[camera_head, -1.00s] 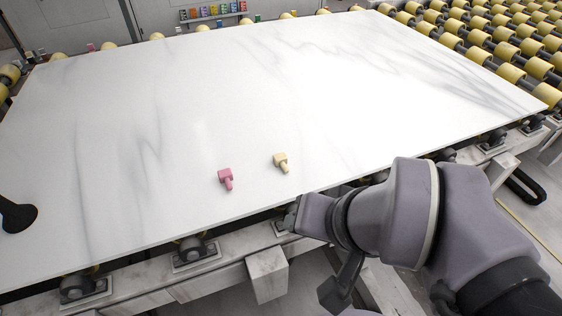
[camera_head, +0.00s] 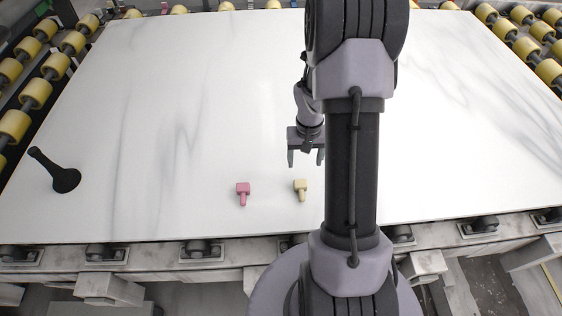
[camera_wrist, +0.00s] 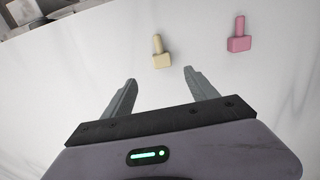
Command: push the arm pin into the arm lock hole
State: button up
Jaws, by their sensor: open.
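My gripper (camera_head: 306,160) is open and empty over the slab, on the far side of the two small pins in the head view; it also shows in the wrist view (camera_wrist: 159,77). A cream pin (camera_head: 300,186) with a block head and a thin stem lies on the slab, just beyond the fingertips in the wrist view (camera_wrist: 159,55). A similar pink pin (camera_head: 243,190) lies beside it, at the upper right in the wrist view (camera_wrist: 239,38). I cannot tell which one is the arm pin. No lock hole can be made out.
The white marble slab (camera_head: 150,150) is mostly bare. A black object (camera_head: 62,179) with a round base and a handle lies near its left edge. Yellow rollers (camera_head: 14,125) line the far and side edges. My arm hides part of the slab's middle.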

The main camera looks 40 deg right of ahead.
jog(key=b, duration=0.2)
send_near(301, 185)
jog(key=f, duration=0.5)
jog(key=shift+s, duration=0.2)
jog(key=f, duration=0.1)
jog(key=f+b, duration=0.1)
jog(key=f, duration=0.3)
jog(key=shift+w+f+b, duration=0.1)
jog(key=shift+w+b, duration=0.15)
jog(key=shift+b, duration=0.05)
grip_shut()
